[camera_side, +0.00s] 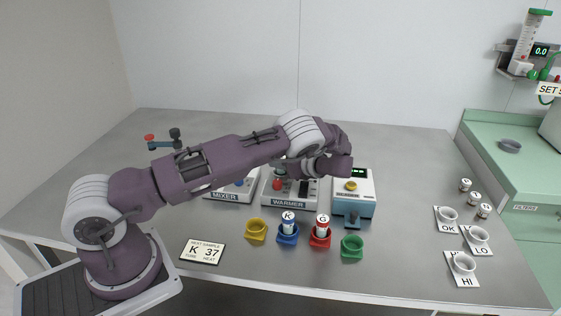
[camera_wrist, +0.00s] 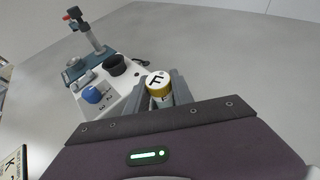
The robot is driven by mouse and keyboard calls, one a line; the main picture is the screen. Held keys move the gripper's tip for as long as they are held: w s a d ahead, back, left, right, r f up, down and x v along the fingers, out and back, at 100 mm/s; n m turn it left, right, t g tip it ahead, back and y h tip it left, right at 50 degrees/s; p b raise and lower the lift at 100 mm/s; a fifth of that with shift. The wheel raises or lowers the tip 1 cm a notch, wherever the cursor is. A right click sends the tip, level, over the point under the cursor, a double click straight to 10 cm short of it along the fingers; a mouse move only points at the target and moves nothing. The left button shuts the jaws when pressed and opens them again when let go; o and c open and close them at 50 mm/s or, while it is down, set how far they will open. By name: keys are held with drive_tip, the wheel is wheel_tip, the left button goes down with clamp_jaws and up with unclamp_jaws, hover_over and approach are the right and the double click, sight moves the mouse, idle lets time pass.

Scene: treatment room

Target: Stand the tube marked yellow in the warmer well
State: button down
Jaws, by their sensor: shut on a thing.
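The tube with a yellow band (camera_wrist: 158,88) and a white cap marked F is upright between the fingers of my gripper (camera_wrist: 163,97) in the wrist view. My gripper is shut on it. The warmer (camera_side: 289,203), a light box with a red knob, stands below my wrist in the side view. I cannot make out its well behind my arm, nor tell whether the tube is touching it.
The mixer (camera_side: 226,197) stands left of the warmer, and its blue knob (camera_wrist: 93,95) and black well (camera_wrist: 115,65) show in the wrist view. A blue device (camera_side: 352,207) stands right. In front are yellow (camera_side: 256,230) and green (camera_side: 352,246) empty holders, between them filled blue and red ones.

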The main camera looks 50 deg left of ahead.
drive_tip(key=shift+f, duration=0.55)
drive_tip(key=c, duration=1.4)
unclamp_jaws()
drive_tip(key=shift+v, duration=5.55)
